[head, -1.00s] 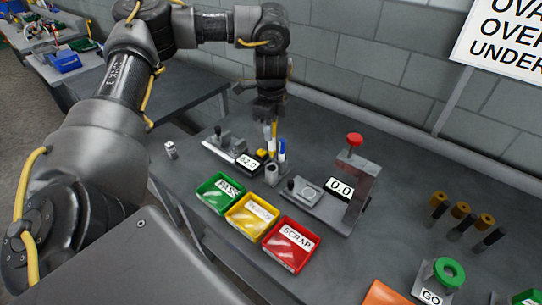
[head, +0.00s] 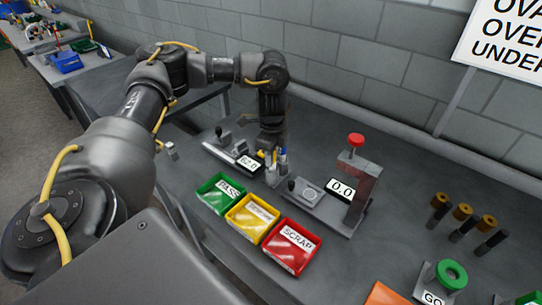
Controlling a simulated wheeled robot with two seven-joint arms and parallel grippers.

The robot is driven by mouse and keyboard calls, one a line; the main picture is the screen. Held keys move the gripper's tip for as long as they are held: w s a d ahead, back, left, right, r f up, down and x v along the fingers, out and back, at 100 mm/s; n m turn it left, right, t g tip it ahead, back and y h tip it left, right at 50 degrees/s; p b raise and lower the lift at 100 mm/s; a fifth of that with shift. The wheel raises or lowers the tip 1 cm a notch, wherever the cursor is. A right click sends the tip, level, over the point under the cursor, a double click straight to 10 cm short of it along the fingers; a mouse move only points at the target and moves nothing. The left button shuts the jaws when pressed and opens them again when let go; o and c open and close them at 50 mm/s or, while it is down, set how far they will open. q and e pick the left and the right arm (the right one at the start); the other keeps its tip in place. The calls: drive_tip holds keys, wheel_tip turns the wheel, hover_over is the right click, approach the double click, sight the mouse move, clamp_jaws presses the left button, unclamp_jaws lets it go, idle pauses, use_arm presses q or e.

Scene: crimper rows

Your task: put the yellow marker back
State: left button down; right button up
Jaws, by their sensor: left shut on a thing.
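My left gripper (head: 271,150) reaches down over the small grey marker cup (head: 271,178) on the bench. It is shut on the yellow marker (head: 274,158), of which only a thin strip shows between the fingers. The marker is roughly upright, with its lower end at the cup's mouth; I cannot tell how deep it sits. A blue-and-white marker (head: 283,158) stands in the cup, just right of the fingers. My right gripper is not in view.
Left of the cup is a gauge reading 82.0 (head: 248,163). Right of it is a press reading 0.0 (head: 341,189) with a red knob (head: 356,140). Green (head: 209,204), yellow (head: 240,226) and red (head: 277,253) bins sit in front.

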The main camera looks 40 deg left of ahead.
use_arm(q)
drive_tip(key=shift+s+d, duration=0.1)
drive_tip(key=c, duration=1.3)
unclamp_jaws()
drive_tip(key=shift+f, duration=0.15)
wheel_tip(320, 180, up, 12)
drive_tip(key=shift+r, duration=0.25)
